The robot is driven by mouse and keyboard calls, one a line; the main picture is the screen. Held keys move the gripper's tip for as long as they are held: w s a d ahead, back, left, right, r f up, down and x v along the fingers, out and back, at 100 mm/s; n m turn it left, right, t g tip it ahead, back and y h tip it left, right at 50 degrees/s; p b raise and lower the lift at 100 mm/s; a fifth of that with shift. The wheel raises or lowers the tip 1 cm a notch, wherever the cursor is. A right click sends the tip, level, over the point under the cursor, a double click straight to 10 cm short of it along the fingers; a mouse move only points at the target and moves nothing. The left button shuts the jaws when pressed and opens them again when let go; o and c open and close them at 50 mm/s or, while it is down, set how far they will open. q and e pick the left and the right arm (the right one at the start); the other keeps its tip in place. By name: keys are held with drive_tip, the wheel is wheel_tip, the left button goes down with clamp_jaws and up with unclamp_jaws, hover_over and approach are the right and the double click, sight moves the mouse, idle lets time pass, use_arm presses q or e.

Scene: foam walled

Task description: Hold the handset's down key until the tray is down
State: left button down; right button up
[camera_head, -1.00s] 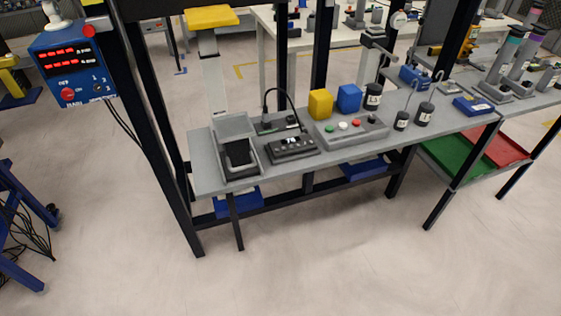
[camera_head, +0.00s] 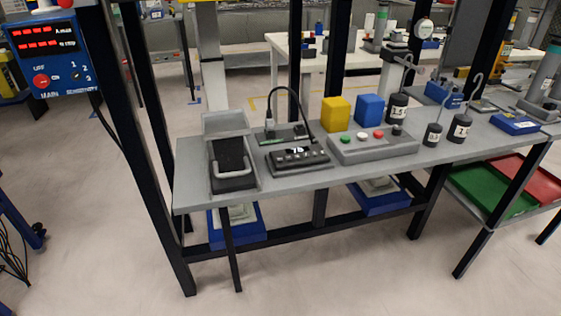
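A dark grey keyed unit (camera_head: 299,157) with a small lit display and a row of keys lies on the grey bench; it may be the handset, but its key markings are too small to read. Left of it, a grey open holder (camera_head: 252,177) carries a black slab, with a raised grey plate behind it. Blue trays sit below the bench, one at the left (camera_head: 240,236) and one at the right (camera_head: 385,203). I cannot tell which tray the task names. Neither of my grippers is in view.
A grey button box (camera_head: 372,147), yellow block (camera_head: 335,114), blue block (camera_head: 369,110) and black hooked weights (camera_head: 461,127) stand on the bench (camera_head: 190,160). Dark upright posts (camera_head: 150,150) frame it. A blue control box (camera_head: 48,55) hangs at left. Floor in front is clear.

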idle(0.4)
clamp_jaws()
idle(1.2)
